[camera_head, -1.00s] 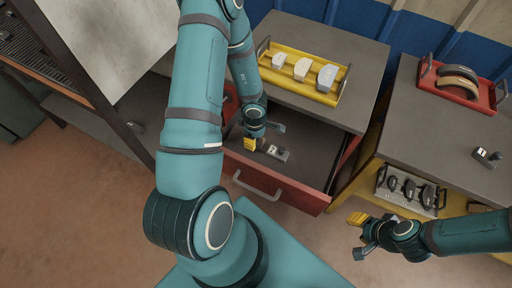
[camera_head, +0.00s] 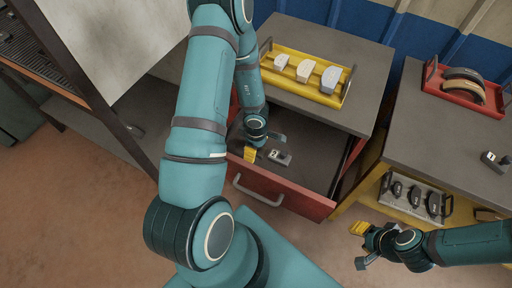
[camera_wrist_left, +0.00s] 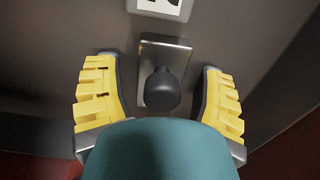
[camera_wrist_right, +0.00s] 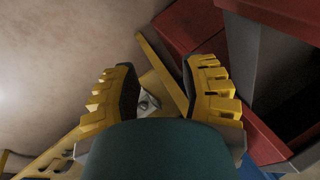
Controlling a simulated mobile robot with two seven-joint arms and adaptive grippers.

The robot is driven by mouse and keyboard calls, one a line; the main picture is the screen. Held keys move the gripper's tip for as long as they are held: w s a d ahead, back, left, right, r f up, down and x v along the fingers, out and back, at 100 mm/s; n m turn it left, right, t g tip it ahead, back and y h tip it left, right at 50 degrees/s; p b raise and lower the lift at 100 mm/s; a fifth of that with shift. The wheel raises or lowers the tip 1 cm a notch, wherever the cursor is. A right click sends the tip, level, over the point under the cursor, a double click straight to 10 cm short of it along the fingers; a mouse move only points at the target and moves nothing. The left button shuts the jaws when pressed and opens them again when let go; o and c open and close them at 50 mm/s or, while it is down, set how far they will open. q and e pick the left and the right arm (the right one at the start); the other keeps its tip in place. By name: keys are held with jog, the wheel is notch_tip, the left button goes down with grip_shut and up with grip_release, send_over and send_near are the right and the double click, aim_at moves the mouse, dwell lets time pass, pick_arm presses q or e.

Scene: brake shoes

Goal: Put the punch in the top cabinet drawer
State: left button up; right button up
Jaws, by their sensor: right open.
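A metal plate with a dark round knob, which I take as the punch, lies in the open top drawer (camera_head: 315,205). The left wrist view shows its plate (camera_wrist_left: 165,48) and the knob (camera_wrist_left: 162,90) between my left fingers, with a gap on both sides. My left gripper (camera_head: 264,147) is open, low inside the drawer by this piece (camera_head: 281,158). A white label with a dark mark (camera_wrist_left: 165,7) is at the plate's far side. My right gripper (camera_head: 362,246) is open and empty, beside the cabinet.
On the cabinet top, a yellow tray (camera_head: 310,92) holds three pale blocks. The right bench carries a red tray (camera_head: 470,101) with curved brake shoes and a small metal piece (camera_head: 494,160). A grey holder (camera_head: 408,212) with dark parts sits below. The drawer's right part is free.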

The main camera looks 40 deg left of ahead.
pick_arm(q)
jog(key=shift+r+p, duration=0.55)
jog(key=shift+r, duration=0.15)
notch_tip(320, 180, up, 10)
jog(key=p, duration=0.7)
jog(key=shift+r+p, duration=0.4)
jog(key=shift+r, duration=0.05)
jog(key=s+d+m+t+h, duration=0.1)
jog(key=d+m+h, duration=0.1)
jog(key=d+m, duration=0.7)
jog(key=s+d+m+t+h, duration=0.1)
jog(key=s+d+m, duration=0.1)
jog(key=d+m, duration=0.7)
jog(key=d, duration=0.5)
jog(key=shift+r+m+h, duration=0.4)
